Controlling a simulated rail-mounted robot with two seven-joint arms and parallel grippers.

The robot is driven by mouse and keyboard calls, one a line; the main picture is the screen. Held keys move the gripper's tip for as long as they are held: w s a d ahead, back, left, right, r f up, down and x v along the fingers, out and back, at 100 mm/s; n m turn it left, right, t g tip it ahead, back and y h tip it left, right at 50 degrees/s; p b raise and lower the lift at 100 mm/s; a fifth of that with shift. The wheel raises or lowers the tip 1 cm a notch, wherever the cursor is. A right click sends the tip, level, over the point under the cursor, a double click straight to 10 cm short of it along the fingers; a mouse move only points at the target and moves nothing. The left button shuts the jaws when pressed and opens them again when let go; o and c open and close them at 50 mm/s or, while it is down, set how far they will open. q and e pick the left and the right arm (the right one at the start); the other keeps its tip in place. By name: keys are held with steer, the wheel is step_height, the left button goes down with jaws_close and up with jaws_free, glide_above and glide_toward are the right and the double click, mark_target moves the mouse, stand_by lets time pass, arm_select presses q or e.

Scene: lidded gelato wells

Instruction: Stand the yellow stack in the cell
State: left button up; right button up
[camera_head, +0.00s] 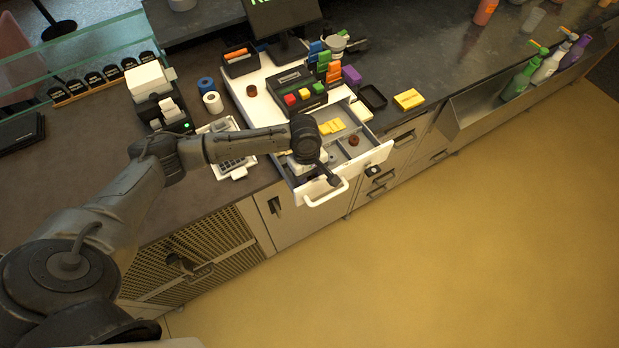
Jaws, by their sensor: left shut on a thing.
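A yellow block or stack (408,98) lies on the counter to the right of the small black tray. Other yellow pieces (331,127) lie in the back of the open drawer (376,157), which has grey compartments. I cannot tell which compartment is the cell. My left gripper (333,181) is at the drawer's front, shut on the white drawer handle (327,193); its fingers are small and dark here. My left arm hides the left part of the drawer. My right gripper is not in view.
A dark-red round piece (353,141) sits in the drawer. A black box with coloured blocks (297,92) stands behind it, beside stacked coloured blocks (328,68). An empty black tray (372,97) is on the counter. Bottles (520,82) stand far right. The floor in front is clear.

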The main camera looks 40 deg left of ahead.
arm_select(q)
steer(key=shift+f, duration=0.9)
steer(key=o, duration=1)
steer(key=shift+f, duration=0.1)
steer(key=shift+c, duration=0.2)
step_height(320, 180, up, 12)
steer(key=a, duration=0.1)
steer(key=shift+w+a, duration=0.3)
steer(key=shift+a, duration=0.05)
